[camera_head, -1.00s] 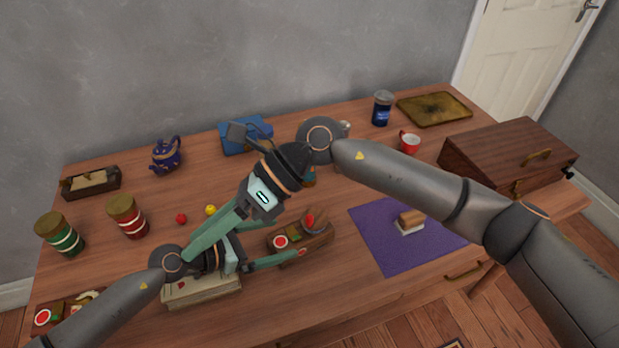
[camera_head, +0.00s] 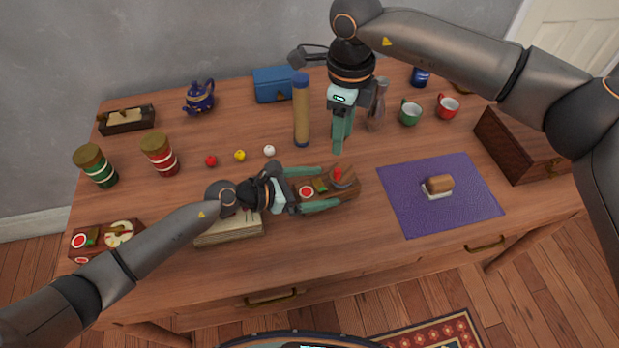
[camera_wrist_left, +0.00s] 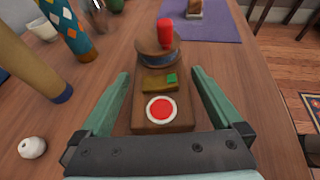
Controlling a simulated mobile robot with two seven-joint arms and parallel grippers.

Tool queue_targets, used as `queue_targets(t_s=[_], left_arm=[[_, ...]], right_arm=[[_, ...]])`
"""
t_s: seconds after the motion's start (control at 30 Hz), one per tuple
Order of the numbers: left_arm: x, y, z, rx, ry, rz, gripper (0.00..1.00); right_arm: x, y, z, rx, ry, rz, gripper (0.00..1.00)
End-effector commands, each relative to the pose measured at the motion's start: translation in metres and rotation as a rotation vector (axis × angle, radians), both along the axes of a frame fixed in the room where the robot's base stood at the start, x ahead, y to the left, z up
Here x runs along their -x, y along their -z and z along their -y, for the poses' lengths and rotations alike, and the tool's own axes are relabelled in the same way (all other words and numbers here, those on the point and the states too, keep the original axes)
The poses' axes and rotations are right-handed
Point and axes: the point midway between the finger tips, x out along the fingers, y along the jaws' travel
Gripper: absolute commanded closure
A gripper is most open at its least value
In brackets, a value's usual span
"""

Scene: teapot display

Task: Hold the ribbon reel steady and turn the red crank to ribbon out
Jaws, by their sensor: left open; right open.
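The ribbon reel (camera_head: 323,194) is a wooden block with a round red-and-white disc, a green piece and a spool. Its red crank (camera_head: 338,174) stands up on the spool; the crank also shows in the left wrist view (camera_wrist_left: 165,34) with the spool (camera_wrist_left: 157,56) below it. My left gripper (camera_head: 328,188) is open, its fingers on either side of the block, pointing towards the spool. Gaps show between fingers and block in the left wrist view. My right gripper (camera_head: 340,145) is open and empty, pointing down behind the reel, beyond the crank.
A tall tan cylinder (camera_head: 301,115) stands left of my right gripper. A book (camera_head: 230,232) lies under my left wrist. A purple mat (camera_head: 440,215) holds a small brown-and-white block (camera_head: 438,186). Small balls, jars (camera_head: 160,155) and cups (camera_head: 410,113) stand around. Table's front middle is clear.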

Motion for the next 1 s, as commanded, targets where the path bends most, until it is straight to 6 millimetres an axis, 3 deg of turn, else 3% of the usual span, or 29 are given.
queue_targets(t_s=[0.2,0.57,1.0], left_arm=[[-0.011,0.009,0.020,0.001,0.000,0.000,0.00],[-0.013,0.011,0.024,0.000,0.000,0.000,0.00],[-0.013,0.011,0.024,0.000,0.000,0.000,0.48]], right_arm=[[0.000,0.000,0.000,-0.003,-0.001,-0.001,0.50],[0.000,0.000,-0.001,-0.003,-0.002,-0.001,0.50],[0.000,0.000,-0.001,-0.003,-0.002,-0.001,0.50]])
